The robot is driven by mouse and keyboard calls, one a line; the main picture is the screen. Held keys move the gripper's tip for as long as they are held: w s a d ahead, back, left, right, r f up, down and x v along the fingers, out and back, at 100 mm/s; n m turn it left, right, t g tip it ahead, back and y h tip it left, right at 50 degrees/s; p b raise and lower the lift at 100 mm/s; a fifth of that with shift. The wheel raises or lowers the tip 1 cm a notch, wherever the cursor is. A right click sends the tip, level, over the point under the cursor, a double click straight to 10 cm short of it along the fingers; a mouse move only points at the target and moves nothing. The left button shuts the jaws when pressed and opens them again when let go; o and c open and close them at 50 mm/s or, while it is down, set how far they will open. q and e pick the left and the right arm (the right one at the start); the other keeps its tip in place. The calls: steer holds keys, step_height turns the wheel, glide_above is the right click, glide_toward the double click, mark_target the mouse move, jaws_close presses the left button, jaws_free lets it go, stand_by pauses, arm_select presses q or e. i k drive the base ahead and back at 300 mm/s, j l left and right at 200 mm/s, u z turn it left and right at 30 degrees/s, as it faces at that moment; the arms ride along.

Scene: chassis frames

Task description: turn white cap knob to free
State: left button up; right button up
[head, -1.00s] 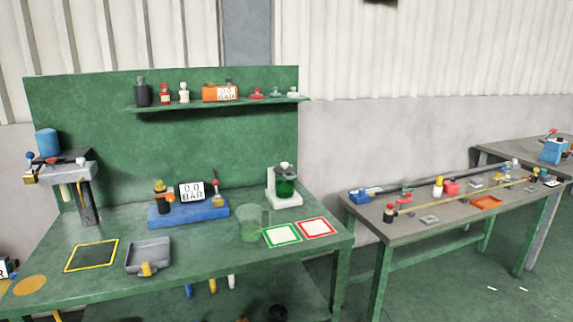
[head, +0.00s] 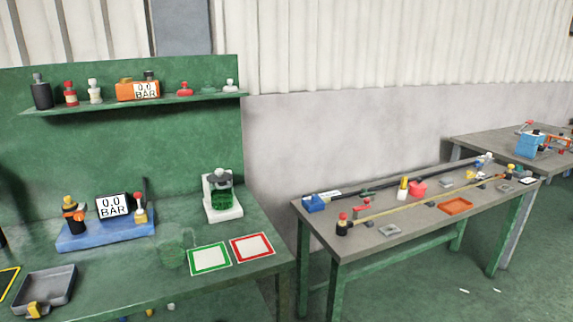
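No gripper of mine is in view. I cannot tell for sure which item is the white cap knob. A small white knob-shaped piece (head: 230,86) stands at the right end of the green wall shelf. A white bottle with a white top (head: 94,91) stands further left on that shelf. A small white-topped part (head: 484,160) is at the far end of the grey-topped table (head: 340,262), too small to make out. A white stand with a grey top and a green jar (head: 221,197) is at the back right of the green bench.
The green bench (head: 130,278) also holds a blue base with a 0.0 BAR display (head: 114,206), a clear beaker (head: 172,246), green-edged and red-edged squares and a grey tray (head: 45,287). An orange tray (head: 455,206) lies on the grey-topped table. Floor shows between the tables.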

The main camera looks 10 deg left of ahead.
mark_target(218, 172)
steer(key=i+l, duration=0.2)
steer(key=i, duration=0.25)
steer(key=i+l+z, duration=0.15)
steer(key=i, duration=0.3)
